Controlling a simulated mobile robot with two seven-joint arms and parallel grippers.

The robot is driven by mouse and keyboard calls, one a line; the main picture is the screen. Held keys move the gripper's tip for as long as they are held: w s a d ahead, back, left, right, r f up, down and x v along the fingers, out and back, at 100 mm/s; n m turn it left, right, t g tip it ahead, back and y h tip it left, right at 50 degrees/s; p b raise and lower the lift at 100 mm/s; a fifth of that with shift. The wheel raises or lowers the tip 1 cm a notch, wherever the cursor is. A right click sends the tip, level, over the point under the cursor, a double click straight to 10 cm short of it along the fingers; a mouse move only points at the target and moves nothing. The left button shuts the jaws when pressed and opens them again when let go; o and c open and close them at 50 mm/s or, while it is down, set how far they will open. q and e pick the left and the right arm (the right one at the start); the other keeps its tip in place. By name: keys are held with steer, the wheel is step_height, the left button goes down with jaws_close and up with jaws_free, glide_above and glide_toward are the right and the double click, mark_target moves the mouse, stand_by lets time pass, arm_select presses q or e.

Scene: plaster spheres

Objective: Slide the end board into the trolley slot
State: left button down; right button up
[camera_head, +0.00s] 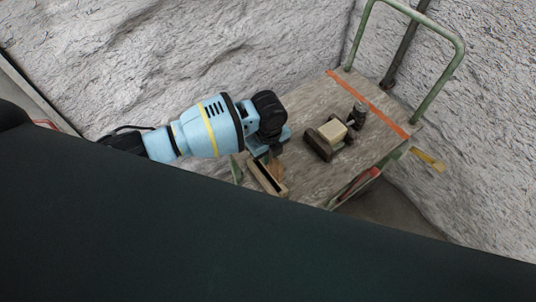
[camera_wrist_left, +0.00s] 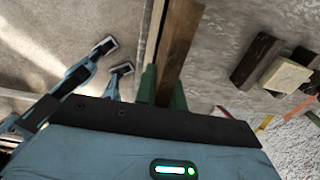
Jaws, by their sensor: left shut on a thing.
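My left gripper (camera_head: 270,150) is over the near left end of the trolley (camera_head: 310,118), pointing down. In the left wrist view its green fingers (camera_wrist_left: 163,78) are shut on a brown board (camera_wrist_left: 178,45), the end board, which extends away from them. The board shows only partly in the head view (camera_head: 277,169), below the gripper. A pale wooden slot frame (camera_head: 265,180) with a dark opening lies close beside it. Its pale strip (camera_wrist_left: 149,32) runs along the board in the wrist view. I cannot tell whether the board's lower edge is in the slot.
A pale block (camera_head: 332,131) sits on dark wooden pieces (camera_head: 318,146) on the deck, with a small dark object (camera_head: 357,115) beside it. An orange stripe (camera_head: 370,104) and a green handle (camera_head: 452,70) mark the far end. Rough pale rock walls (camera_head: 120,50) stand close behind.

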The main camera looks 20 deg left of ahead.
mark_target(268, 166)
arm_select(q)
steer(key=shift+r, duration=0.1)
arm_select(e)
steer(key=shift+w+d+r, duration=0.1)
steer(key=shift+r, duration=0.05)
arm_select(q)
steer(key=shift+a+f+b, duration=0.1)
steer(key=shift+f+b, duration=0.2)
steer(key=shift+f, duration=0.8)
steer(key=shift+f+b, duration=0.55)
steer(key=shift+f, duration=0.8)
arm_select(e)
steer(key=f, duration=0.1)
steer(key=s, duration=0.1)
steer(key=s+f, duration=0.1)
steer(key=shift+a+f+g, duration=0.25)
steer(key=shift+f+g, duration=0.05)
steer(key=shift+w+d+r, duration=0.15)
steer(key=shift+w+r, duration=0.1)
steer(key=shift+w+r, duration=0.1)
steer(key=shift+r, duration=0.05)
arm_select(q)
steer(key=shift+p, duration=0.3)
arm_select(e)
steer(key=shift+w+r, duration=0.1)
